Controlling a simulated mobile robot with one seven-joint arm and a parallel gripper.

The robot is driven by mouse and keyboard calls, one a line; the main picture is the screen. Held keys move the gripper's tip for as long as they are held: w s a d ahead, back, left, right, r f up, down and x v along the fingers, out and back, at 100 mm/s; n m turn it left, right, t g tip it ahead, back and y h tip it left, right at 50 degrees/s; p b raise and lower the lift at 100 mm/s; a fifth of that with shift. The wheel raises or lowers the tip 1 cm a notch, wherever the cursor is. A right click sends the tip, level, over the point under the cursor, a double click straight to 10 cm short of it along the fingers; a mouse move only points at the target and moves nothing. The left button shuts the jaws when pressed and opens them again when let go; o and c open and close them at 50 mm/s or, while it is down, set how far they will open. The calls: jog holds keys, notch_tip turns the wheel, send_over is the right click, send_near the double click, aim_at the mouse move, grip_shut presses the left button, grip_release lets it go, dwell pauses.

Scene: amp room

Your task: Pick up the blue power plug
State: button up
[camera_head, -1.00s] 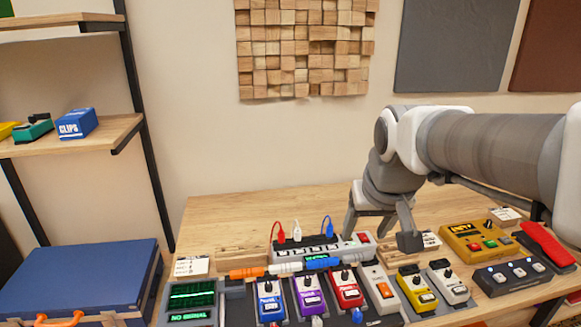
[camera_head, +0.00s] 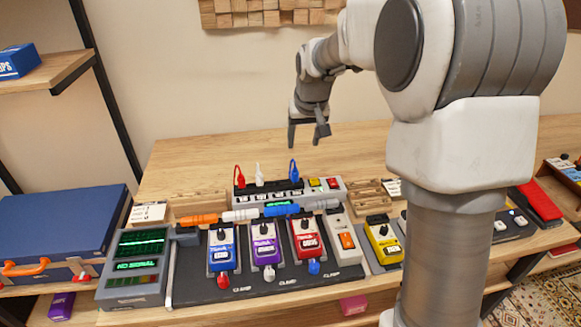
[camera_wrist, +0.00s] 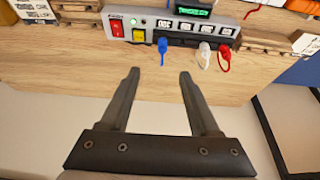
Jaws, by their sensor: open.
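The blue power plug (camera_head: 293,169) stands upright in the power strip (camera_head: 330,197), right of a white plug (camera_head: 259,174) and a red plug (camera_head: 239,177). In the wrist view the blue plug (camera_wrist: 162,47) shows beyond my fingertips, roughly in line with the gap between them, with the white plug (camera_wrist: 204,54) and red plug (camera_wrist: 224,58) to its right. My gripper (camera_head: 308,130) is open and empty, above and behind the strip, apart from the plug. It also shows in the wrist view (camera_wrist: 160,76).
Several pedals, including a blue one (camera_head: 222,248) and a yellow one (camera_head: 383,240), stand in front of the strip. An orange, white and blue cable piece (camera_head: 240,215) lies between them. A blue case (camera_head: 60,232) is at left. The table behind the strip is clear.

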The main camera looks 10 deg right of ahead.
aim_at(295, 170)
jog(key=b+x, duration=0.1)
jog(key=x, duration=1.1)
jog(key=shift+w+f, duration=0.25)
jog(key=shift+w, duration=0.05)
jog(key=x, duration=0.5)
jog(key=shift+w+a+b, duration=0.1)
jog(key=shift+a+b, duration=0.2)
jog(key=shift+b, duration=0.1)
grip_shut()
